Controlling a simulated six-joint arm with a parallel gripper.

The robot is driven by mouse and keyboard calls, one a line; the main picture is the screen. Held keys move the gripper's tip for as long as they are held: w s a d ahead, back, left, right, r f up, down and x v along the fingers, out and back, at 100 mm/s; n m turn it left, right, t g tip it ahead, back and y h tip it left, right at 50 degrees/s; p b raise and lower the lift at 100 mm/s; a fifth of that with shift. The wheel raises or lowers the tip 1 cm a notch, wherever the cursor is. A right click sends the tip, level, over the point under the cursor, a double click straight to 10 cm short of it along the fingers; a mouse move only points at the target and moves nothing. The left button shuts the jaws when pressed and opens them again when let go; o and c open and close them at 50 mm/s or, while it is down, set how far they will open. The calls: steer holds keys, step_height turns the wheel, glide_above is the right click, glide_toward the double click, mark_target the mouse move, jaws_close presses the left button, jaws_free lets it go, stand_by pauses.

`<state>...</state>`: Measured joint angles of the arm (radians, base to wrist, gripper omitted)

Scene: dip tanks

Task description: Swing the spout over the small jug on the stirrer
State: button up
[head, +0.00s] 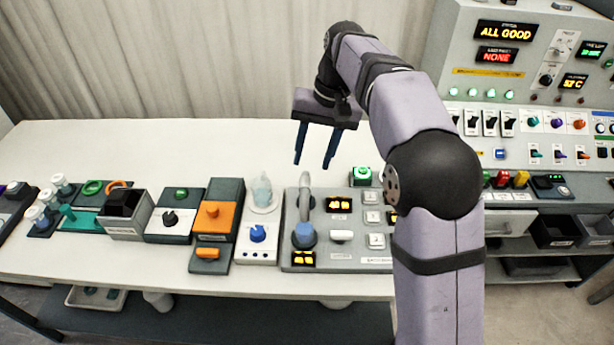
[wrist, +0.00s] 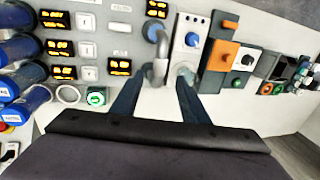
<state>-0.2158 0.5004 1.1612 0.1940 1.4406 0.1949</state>
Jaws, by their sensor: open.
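The grey spout (head: 305,193) rises from a blue swivel base (head: 304,236) on the grey control panel and points toward the back of the table. The small clear jug (head: 262,190) stands on the white stirrer (head: 257,250), just left of the spout; the spout is beside it, not over it. My gripper (head: 313,165) is open and empty, pointing down above and behind the spout. In the wrist view, the spout (wrist: 161,50) ends near the gap between my fingertips (wrist: 158,84), and the jug (wrist: 185,71) shows near the right finger, partly hidden.
An orange-topped unit (head: 213,216) stands left of the stirrer. The panel's displays and white buttons (head: 341,236) lie right of the spout. A green-lit button box (head: 362,173) is behind them. The table behind the jug is clear.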

mark_target(306, 181)
steer(key=shift+a+f+p, duration=0.15)
steer(key=shift+a+f, duration=0.1)
steer(key=shift+f, duration=0.95)
steer(key=shift+a+f+p, duration=0.2)
steer(key=shift+f, duration=1)
steer(key=shift+a+f+p, duration=0.15)
steer(key=shift+a+f, duration=0.1)
steer(key=shift+f, duration=0.95)
steer(key=shift+c, duration=0.6)
jaws_close()
